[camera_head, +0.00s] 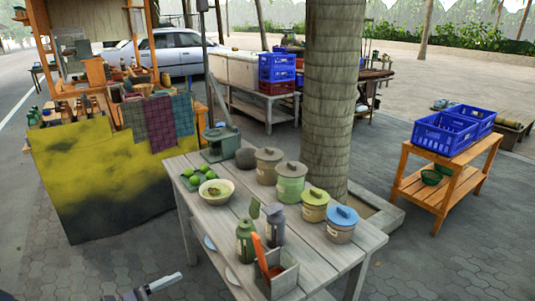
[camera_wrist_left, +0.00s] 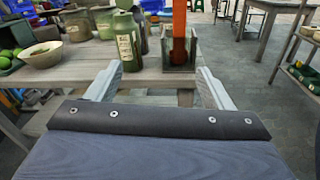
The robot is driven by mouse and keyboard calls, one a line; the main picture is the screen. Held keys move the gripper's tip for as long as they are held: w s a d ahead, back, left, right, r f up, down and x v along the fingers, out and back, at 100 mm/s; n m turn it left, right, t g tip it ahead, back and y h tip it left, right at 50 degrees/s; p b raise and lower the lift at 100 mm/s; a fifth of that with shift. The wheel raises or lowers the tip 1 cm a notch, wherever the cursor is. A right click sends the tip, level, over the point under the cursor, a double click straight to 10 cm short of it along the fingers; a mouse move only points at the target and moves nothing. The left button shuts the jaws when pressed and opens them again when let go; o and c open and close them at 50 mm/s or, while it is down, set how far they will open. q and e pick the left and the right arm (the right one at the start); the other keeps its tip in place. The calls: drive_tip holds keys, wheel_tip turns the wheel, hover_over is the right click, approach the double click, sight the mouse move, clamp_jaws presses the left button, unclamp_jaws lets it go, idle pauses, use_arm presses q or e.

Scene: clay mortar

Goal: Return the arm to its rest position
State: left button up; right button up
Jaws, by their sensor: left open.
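My left gripper (camera_head: 140,291) is at the bottom left of the head view, low in front of the wooden table (camera_head: 205,235). In the left wrist view my left gripper (camera_wrist_left: 158,84) has its two pale fingers wide apart with nothing between them. The table edge (camera_wrist_left: 165,80) shows beyond the fingers, and they look apart from it. My right gripper is in neither view.
The table bears a pale bowl (camera_head: 216,192), limes (camera_head: 197,172), several lidded pots (camera_head: 290,185), green bottles (camera_head: 245,240) and a wooden holder (camera_head: 284,277) with an orange-red item. A tree trunk (camera_head: 333,90) stands behind. Paving is clear at lower left.

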use_arm(q)
drive_tip(key=s+d+r+m+g+y+p, duration=0.1)
drive_tip(key=s+d+r+m+g+p, duration=0.15)
drive_tip(key=s+r+m+g, duration=0.3)
drive_tip(key=s+d+r+m+g+p, duration=0.1)
drive_tip(key=s+d+r+m+g, duration=0.25)
drive_tip(key=s+m, duration=0.4)
drive_tip(key=s+a+r+m+t+y+p, duration=0.3)
drive_tip(key=s+a+m+y+p, duration=0.1)
drive_tip(key=a+m+y, duration=0.3)
drive_tip(key=shift+s+m+t+y, duration=0.3)
drive_tip(key=shift+s+m+y, duration=0.2)
drive_tip(key=shift+m+y, duration=0.6)
